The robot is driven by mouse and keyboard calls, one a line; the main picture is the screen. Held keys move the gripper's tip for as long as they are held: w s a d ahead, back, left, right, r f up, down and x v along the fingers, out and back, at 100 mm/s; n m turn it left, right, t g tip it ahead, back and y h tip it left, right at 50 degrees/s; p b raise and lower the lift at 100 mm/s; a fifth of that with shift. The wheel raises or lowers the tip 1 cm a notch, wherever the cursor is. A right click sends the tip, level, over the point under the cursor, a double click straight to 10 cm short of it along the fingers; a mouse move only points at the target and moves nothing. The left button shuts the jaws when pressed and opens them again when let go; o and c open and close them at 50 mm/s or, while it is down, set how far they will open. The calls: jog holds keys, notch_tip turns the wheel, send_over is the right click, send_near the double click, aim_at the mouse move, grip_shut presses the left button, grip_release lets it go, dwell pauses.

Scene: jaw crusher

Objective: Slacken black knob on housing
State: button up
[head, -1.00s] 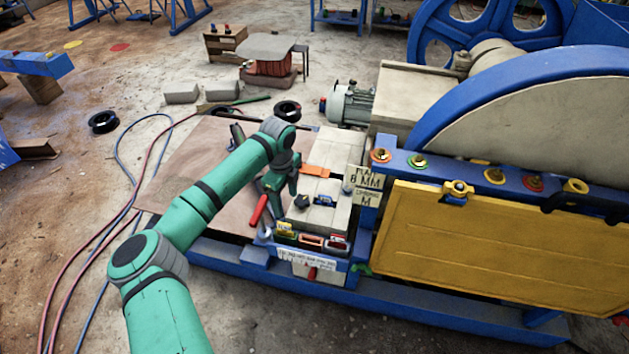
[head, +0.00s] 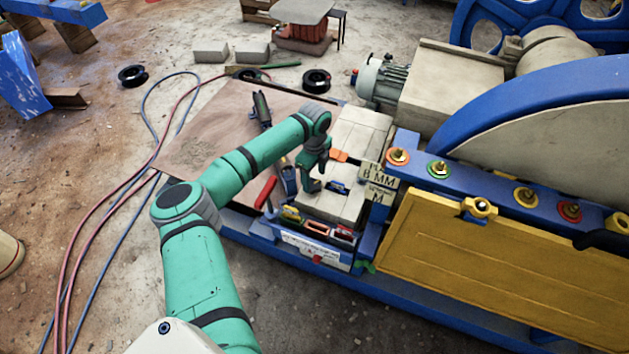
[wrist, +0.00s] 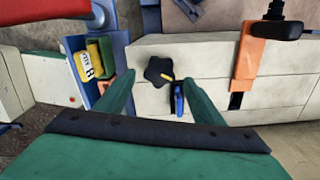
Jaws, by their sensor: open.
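The jaws stand apart on either side, and no contact shows. In the head view my gripper (head: 312,185) points down over the near end of the housing (head: 345,207). The knob is mostly hidden there behind the gripper.
A blue clip (wrist: 179,101) sits beside the knob. An orange strap with a black handle (wrist: 248,58) stands to the right. Coloured tags (head: 317,228) line the near edge. A yellow panel (head: 470,260) and blue rail (head: 455,180) stand to the right.

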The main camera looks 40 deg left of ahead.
aim_at(314, 184)
jog(key=shift+f, duration=1.6)
jog(key=shift+s, duration=0.1)
jog(key=c, duration=1)
jog(key=shift+c, duration=0.2)
